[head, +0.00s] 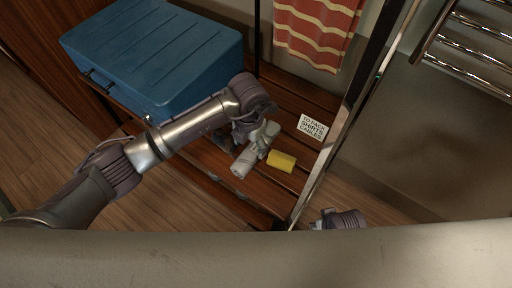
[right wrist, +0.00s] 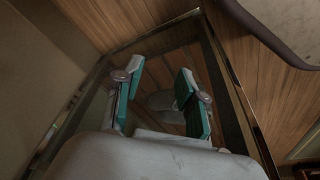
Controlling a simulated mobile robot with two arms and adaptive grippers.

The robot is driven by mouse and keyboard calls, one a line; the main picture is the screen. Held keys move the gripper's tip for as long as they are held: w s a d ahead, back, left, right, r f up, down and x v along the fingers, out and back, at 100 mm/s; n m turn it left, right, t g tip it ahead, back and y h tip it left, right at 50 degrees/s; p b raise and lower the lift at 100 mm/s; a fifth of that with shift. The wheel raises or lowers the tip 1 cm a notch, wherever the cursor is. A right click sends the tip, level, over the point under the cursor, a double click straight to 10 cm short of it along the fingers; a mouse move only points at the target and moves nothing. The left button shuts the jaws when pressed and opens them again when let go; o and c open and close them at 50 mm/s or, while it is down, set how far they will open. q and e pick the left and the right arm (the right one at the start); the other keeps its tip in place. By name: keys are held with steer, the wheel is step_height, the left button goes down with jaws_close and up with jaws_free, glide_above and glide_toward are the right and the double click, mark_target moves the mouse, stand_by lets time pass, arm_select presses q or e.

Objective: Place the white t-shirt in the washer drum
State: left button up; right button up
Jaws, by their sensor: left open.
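No white t-shirt and no washer drum can be made out in either view. My left gripper (head: 238,137) is over the slatted wooden rack, just above and beside a pale grey object (head: 244,163). Its fingers are small and partly hidden, and nothing is clearly held. My right gripper (right wrist: 158,95) shows in the right wrist view with its two teal-padded fingers apart. A blurred grey shape lies beyond the gap between them. In the head view, only part of my right arm's end shows at the bottom.
A blue case (head: 165,50) stands on the slatted rack (head: 252,207). A yellow block (head: 282,161) and a lettered white card (head: 312,127) lie on the rack. A red striped towel (head: 318,30) hangs behind. A metal-edged upright panel divides the right side, with chrome rails (head: 480,45) beyond.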

mark_target(250, 150)
arm_select(q)
step_height(250, 150, down, 4)
steer(key=shift+f+b, duration=0.1)
steer(key=shift+b, duration=0.3)
steer(key=shift+f, duration=0.35)
steer(key=c, duration=1.2)
steer(key=shift+o, duration=0.2)
steer(key=shift+r, duration=0.5)
steer(key=r, duration=0.2)
steer(key=r+p, duration=0.1)
steer(key=shift+s+d+r, duration=0.15)
steer(key=shift+d+r, duration=0.2)
steer(key=shift+d, duration=0.05)
steer(key=s+d+r, duration=0.5)
steer(key=d+r, duration=0.1)
steer(key=d, duration=0.3)
steer(key=shift+s+d+r+p, duration=0.2)
steer(key=shift+s+p, duration=0.1)
steer(key=shift+p, duration=0.1)
arm_select(e)
steer(key=f, duration=0.3)
steer(key=shift+s, duration=0.3)
